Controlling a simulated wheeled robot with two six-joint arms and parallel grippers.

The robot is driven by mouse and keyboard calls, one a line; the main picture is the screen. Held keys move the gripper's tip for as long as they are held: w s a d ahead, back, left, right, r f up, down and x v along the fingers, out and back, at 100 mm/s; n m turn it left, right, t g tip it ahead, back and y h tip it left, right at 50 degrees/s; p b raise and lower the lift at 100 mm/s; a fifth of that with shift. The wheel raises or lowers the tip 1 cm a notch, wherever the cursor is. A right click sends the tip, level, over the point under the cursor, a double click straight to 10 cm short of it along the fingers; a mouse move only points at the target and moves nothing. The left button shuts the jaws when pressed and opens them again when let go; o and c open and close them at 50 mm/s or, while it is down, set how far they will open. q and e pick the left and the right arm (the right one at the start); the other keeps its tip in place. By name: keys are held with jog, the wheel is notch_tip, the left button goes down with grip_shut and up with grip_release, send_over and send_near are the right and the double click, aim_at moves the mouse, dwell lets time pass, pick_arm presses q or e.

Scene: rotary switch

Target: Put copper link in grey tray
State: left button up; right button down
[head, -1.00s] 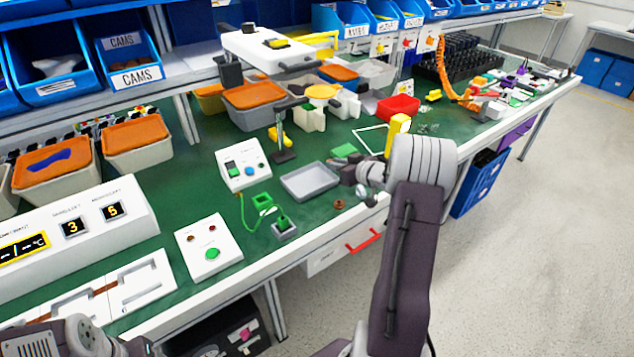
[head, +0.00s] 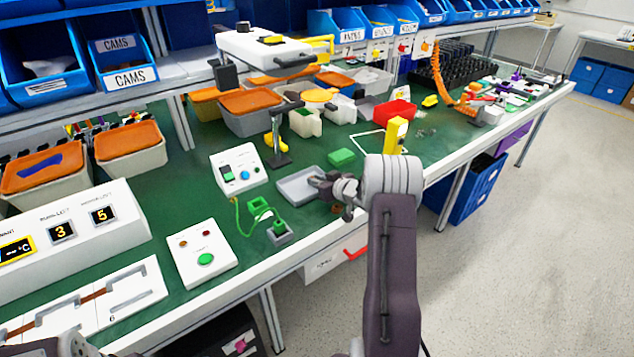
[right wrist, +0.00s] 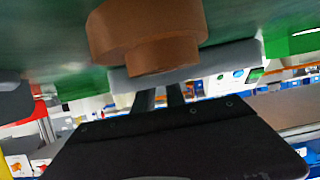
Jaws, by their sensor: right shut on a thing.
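The grey tray (head: 292,195) lies on the green table top near its front edge. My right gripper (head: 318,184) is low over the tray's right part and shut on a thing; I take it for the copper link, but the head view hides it. In the right wrist view a brown, copper-toned round piece (right wrist: 148,35) fills the top middle, with a grey edge behind it; I cannot tell whether it is in the fingers. A small brown piece (head: 337,208) lies beside the tray's right end. Only part of my left arm shows at bottom left.
A green block (head: 342,157) lies behind the tray, and a yellow upright piece (head: 395,135) stands to the right. A stand (head: 278,158) is behind the tray. A green-cabled connector (head: 279,233) and a white button box (head: 201,252) are to the left.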

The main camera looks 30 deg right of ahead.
jog(key=c, duration=1.4)
grip_release()
jog(key=shift+f, duration=0.15)
jog(key=shift+r, duration=0.25)
jog(key=p+v, duration=0.2)
jog(key=v, duration=1)
jog(key=shift+f, duration=0.1)
